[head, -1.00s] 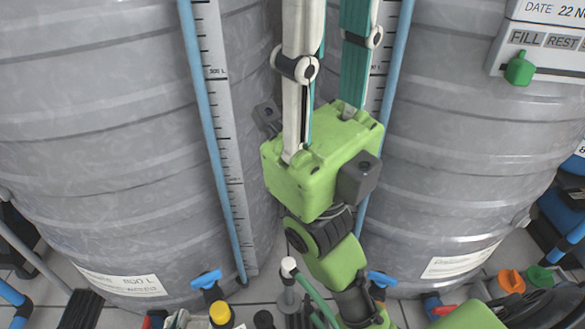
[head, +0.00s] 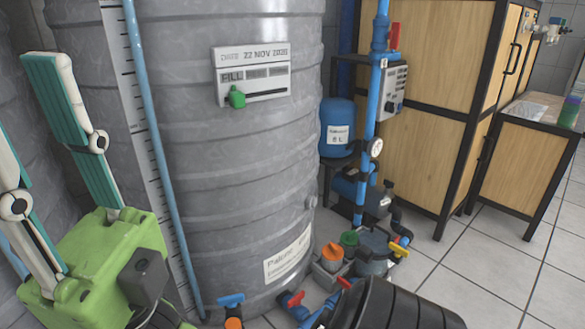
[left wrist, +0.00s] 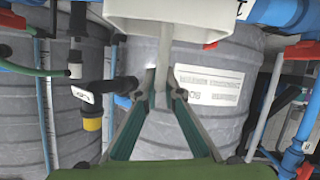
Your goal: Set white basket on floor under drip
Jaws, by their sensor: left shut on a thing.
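In the left wrist view, a white basket (left wrist: 165,18) shows at the top edge, cut off by the frame. My left gripper (left wrist: 161,80) has its two teal and white fingers brought together just below the basket, shut on a pale part of it. In the head view, the green body of this gripper (head: 95,265) is at the lower left with its fingers pointing up. The basket is outside the head view. No drip can be made out. My right gripper is not in view.
A large grey ribbed tank (head: 235,150) fills the left half. Right of it are a blue pressure vessel (head: 337,128), blue pipes (head: 374,100), and a grey container (head: 372,250) beside orange and green caps. Wooden cabinets (head: 430,130) stand behind. Tiled floor (head: 480,270) is clear at right.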

